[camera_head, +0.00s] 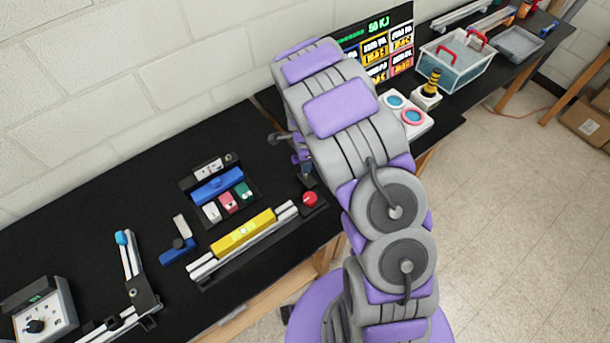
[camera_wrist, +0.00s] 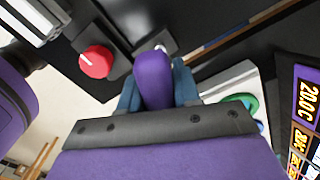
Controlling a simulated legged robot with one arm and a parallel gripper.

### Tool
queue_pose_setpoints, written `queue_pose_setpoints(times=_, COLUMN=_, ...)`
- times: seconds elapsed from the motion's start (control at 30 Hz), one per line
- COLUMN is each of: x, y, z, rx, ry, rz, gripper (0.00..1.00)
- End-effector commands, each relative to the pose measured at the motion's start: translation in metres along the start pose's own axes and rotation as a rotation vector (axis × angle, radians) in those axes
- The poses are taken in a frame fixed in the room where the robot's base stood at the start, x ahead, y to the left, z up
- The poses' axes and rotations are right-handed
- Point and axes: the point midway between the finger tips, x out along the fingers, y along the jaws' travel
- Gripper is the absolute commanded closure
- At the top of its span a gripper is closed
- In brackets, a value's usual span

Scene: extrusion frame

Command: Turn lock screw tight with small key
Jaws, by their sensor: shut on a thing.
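My gripper (camera_head: 301,160) is at the far end of my arm, low over the black bench, just beyond the red knob (camera_head: 310,199). I cannot clearly make out the lock screw.
A yellow block (camera_head: 244,232) sits on aluminium extrusions left of the gripper. A dark tray (camera_head: 187,184) of small parts and a loose blue tool (camera_head: 178,251) are further left. An L-shaped extrusion frame (camera_head: 132,262) and a dial box (camera_head: 40,312) stand at lower left.

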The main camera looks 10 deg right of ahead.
Motion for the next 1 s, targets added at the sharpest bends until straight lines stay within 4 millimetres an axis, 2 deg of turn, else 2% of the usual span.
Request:
queue_pose_setpoints(times=0.27, x=0.0002, y=0.0004, z=-0.0003, rx=0.011, ry=0.000, rz=0.001, gripper=1.00)
queue_pose_setpoints(times=0.6, x=0.0006, y=0.0005, z=-0.0006, rx=0.127, ry=0.001, rz=0.002, gripper=1.00)
queue_pose_setpoints(times=1.0, x=0.0007, y=0.0004, z=-0.0003, rx=0.140, ry=0.000, rz=0.002, gripper=1.00)
